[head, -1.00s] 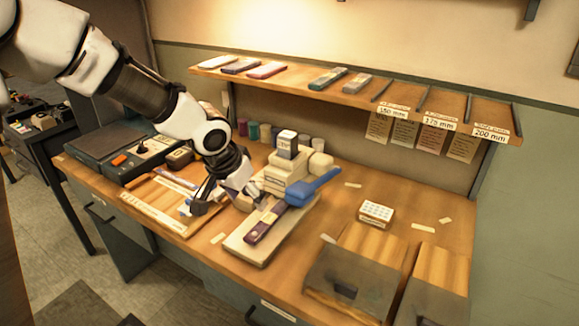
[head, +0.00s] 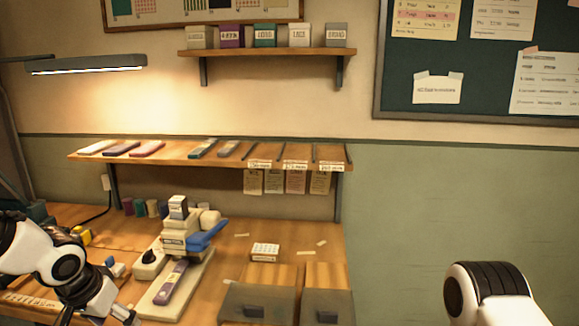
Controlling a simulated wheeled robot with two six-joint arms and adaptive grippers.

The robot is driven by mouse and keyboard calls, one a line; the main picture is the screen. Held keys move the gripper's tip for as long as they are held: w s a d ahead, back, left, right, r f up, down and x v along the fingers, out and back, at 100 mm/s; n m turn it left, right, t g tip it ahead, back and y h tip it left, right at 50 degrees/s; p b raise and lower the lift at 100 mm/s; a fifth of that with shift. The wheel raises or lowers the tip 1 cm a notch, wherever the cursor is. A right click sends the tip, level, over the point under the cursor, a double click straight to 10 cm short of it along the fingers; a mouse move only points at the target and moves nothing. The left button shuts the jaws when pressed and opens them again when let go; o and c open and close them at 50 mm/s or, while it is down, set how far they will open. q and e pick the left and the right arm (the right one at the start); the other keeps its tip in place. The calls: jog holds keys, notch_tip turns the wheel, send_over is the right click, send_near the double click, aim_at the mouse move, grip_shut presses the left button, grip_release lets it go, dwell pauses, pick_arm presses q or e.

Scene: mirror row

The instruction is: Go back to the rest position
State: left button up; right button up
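My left arm comes in at the lower left of the head view. Its gripper (head: 96,315) is at the bottom edge, left of the cream press with a blue lever (head: 183,240). The fingertips are cut off, so I cannot tell whether it is open or shut. My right arm (head: 490,295) shows as a white and black link at the lower right. Its gripper is out of view. A dark purple strip (head: 174,281) lies on the press's pale base plate (head: 150,304).
The wooden workbench (head: 225,266) carries a small white box (head: 265,252) and two grey-fronted boxes (head: 256,303) at its right end. A shelf (head: 225,156) with flat coloured packs runs above it. Bare green wall (head: 440,210) lies to the right.

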pick_arm(q)
notch_tip(320, 180, down, 8)
jog(key=s+g, duration=0.1)
jog(key=g, duration=0.1)
jog(key=s+d+f+n+g+p, duration=0.1)
jog(key=s+d+f+g+p, duration=0.3)
jog(key=s+f, duration=0.8)
jog(key=s+d+f+g, duration=0.1)
jog(key=s+d+f, duration=0.65)
jog(key=s, duration=0.75)
jog(key=w+a+t, duration=0.1)
jog(key=w+a+f+t, duration=0.1)
jog(key=w, duration=0.1)
jog(key=w+a+t, duration=0.1)
jog(key=w, duration=0.1)
jog(key=shift+f, duration=0.15)
pick_arm(e)
jog(key=r, duration=0.3)
jog(key=shift+w+r, duration=0.35)
jog(key=shift+w, duration=0.05)
pick_arm(q)
jog(key=shift+s, duration=0.1)
